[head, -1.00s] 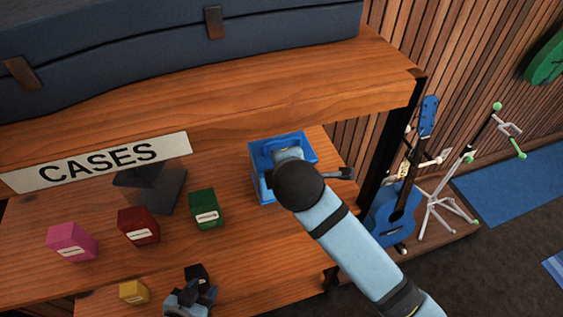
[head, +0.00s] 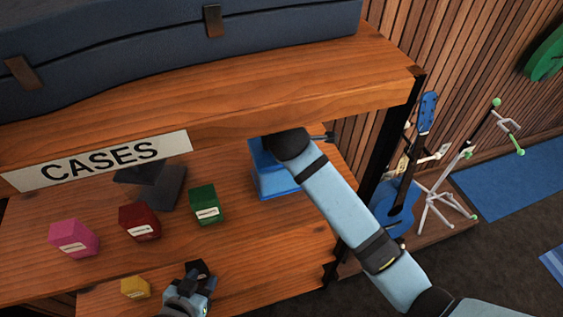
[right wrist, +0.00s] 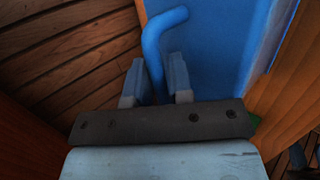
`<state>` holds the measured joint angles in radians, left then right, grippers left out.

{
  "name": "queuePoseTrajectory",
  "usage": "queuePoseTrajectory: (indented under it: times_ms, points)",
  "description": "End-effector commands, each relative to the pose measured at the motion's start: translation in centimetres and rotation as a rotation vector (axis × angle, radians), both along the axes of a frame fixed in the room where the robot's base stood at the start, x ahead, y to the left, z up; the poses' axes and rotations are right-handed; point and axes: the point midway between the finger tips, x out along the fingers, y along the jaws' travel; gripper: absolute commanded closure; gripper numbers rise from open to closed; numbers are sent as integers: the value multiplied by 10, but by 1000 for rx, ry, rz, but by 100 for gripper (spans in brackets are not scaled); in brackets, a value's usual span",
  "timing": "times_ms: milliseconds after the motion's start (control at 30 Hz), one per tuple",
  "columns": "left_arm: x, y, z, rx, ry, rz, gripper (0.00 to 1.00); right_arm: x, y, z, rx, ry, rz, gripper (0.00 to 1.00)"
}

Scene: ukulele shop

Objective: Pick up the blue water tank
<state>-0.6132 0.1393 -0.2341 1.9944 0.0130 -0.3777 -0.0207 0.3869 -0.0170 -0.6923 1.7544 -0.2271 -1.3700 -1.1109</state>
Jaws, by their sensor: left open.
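The blue water tank (head: 275,180) stands on the wooden shelf under the upper board, at the right end. My right arm covers its right part and top in the head view. In the right wrist view, the tank's blue wall (right wrist: 215,50) fills the upper middle, and its bent blue handle (right wrist: 153,45) runs down between the two fingers of my right gripper (right wrist: 157,78). I cannot tell whether the fingers press on the handle. My left gripper (head: 200,279) is open, low in the head view, by a small black box (head: 197,268).
Pink (head: 74,238), dark red (head: 139,222), green (head: 206,205) and yellow (head: 135,287) boxes sit left of the tank, with a dark stand (head: 160,188) behind. The upper board (head: 300,95) overhangs closely. A black post (head: 385,160) and blue ukulele (head: 395,205) are at right.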

Motion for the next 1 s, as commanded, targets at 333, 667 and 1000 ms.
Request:
queuePoseTrajectory:
  times_ms: [333, 667, 1000]
  points:
    - [-1, 0, -2, 1, 4, 0, 57, 0, 0, 0, 1, 1, -1, 100]
    - [-1, 0, -1, 0, 2, -1, 57, -1, 0, -1, 2, 2, -1, 100]
    - [-1, -1, 0, -1, 0, -1, 57, -1, 0, -1, 2, 3, -2, 100]
